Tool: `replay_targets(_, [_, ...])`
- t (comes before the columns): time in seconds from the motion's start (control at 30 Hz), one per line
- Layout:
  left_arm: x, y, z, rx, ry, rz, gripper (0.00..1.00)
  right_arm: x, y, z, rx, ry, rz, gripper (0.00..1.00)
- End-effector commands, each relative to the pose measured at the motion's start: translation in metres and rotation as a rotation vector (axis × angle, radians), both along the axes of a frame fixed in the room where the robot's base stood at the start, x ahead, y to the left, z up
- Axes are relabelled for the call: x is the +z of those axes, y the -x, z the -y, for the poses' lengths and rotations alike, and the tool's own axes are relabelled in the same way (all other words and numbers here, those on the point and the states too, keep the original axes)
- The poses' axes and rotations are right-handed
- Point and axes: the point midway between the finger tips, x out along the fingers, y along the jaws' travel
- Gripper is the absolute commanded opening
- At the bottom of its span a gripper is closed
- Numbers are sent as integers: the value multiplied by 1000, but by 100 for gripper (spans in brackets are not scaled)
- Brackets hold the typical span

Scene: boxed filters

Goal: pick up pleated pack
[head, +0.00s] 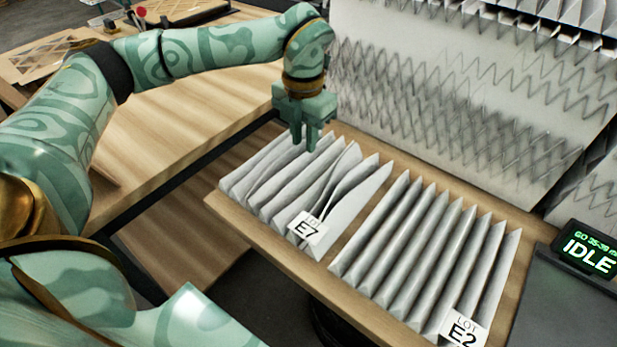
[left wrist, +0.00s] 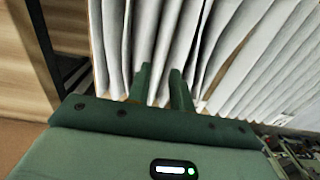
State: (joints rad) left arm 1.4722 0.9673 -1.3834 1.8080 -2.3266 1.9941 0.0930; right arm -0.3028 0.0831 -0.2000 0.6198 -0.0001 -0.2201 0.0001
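Two grey-white pleated packs lie side by side on a wooden board (head: 215,200) in the head view. The pack labelled E7 (head: 277,190) is on the left, with uneven, leaning pleats. The pack labelled E2 (head: 425,250) is on the right, with even, parallel pleats. My left gripper (head: 305,143) points down at the back of the E7 pack. In the left wrist view its two fingers (left wrist: 161,80) stand a small gap apart, with white pleats (left wrist: 150,35) behind them. I see nothing clamped between them; contact is unclear. My right gripper is not in view.
A tall white panel with zigzag pleat patterns (head: 400,100) stands behind the board. A dark box with a display reading IDLE (head: 587,252) is at the right. A wooden table (head: 190,115) lies to the left, across a gap.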

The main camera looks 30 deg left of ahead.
Motion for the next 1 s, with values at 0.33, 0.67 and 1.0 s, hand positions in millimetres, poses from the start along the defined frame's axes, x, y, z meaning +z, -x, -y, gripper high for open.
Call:
replay_targets(0.33, [-38, 0, 1, -2, 2, -1, 22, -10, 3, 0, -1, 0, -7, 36])
replay_targets(0.67, [-85, -1, 4, -1, 2, -3, 22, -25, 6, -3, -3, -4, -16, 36])
replay_targets(1.0, [-84, -1, 4, -2, 2, 0, 0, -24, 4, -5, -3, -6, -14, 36])
